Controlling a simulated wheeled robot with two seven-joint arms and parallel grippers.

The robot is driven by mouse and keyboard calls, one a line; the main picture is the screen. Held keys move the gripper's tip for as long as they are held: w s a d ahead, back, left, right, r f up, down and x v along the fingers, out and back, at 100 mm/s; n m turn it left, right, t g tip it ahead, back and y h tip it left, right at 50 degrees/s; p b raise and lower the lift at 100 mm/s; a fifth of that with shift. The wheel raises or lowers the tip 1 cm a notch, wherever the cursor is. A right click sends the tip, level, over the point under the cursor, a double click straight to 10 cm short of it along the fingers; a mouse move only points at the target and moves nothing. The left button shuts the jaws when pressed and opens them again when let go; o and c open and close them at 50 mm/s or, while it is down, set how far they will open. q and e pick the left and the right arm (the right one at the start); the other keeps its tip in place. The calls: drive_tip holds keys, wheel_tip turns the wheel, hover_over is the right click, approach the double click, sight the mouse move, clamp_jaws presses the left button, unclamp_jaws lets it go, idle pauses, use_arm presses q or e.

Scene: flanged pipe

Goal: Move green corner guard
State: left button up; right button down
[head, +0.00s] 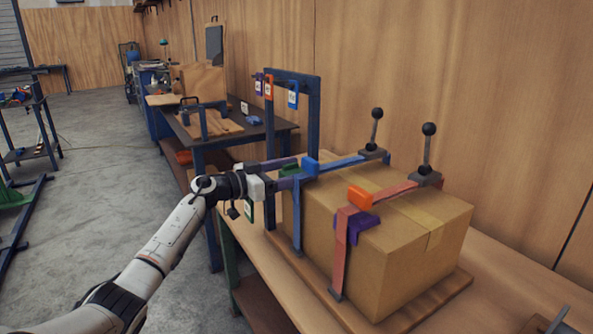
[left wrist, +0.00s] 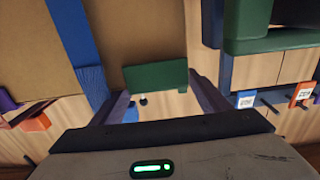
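The green corner guard (head: 285,162) is at the upper left edge of the cardboard box (head: 405,262), partly hidden by my left gripper. In the left wrist view the green guard (left wrist: 155,76) lies across the box edge, between the fingertips. My left gripper (head: 292,178) reaches in from the left. Its two fingers stand apart, one near each end of the guard; I cannot tell whether they touch it. The gripper (left wrist: 158,88) also shows in the left wrist view. My right gripper is not clearly seen.
A blue strap clamp (head: 340,163) and a red strap clamp (head: 400,190) cross the box. A purple corner guard (head: 355,230) sits under the red strap. A blue rack (head: 314,110) with coloured tags stands behind. The floor (head: 90,215) at left is clear.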

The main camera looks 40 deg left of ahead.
use_arm(q)
drive_tip(key=shift+o, duration=0.4)
drive_tip(key=shift+s+a+f, duration=0.1)
drive_tip(key=shift+s, duration=0.15)
drive_tip(key=v, duration=0.9)
drive_tip(key=shift+s, duration=0.4)
drive_tip(key=shift+a, duration=0.15)
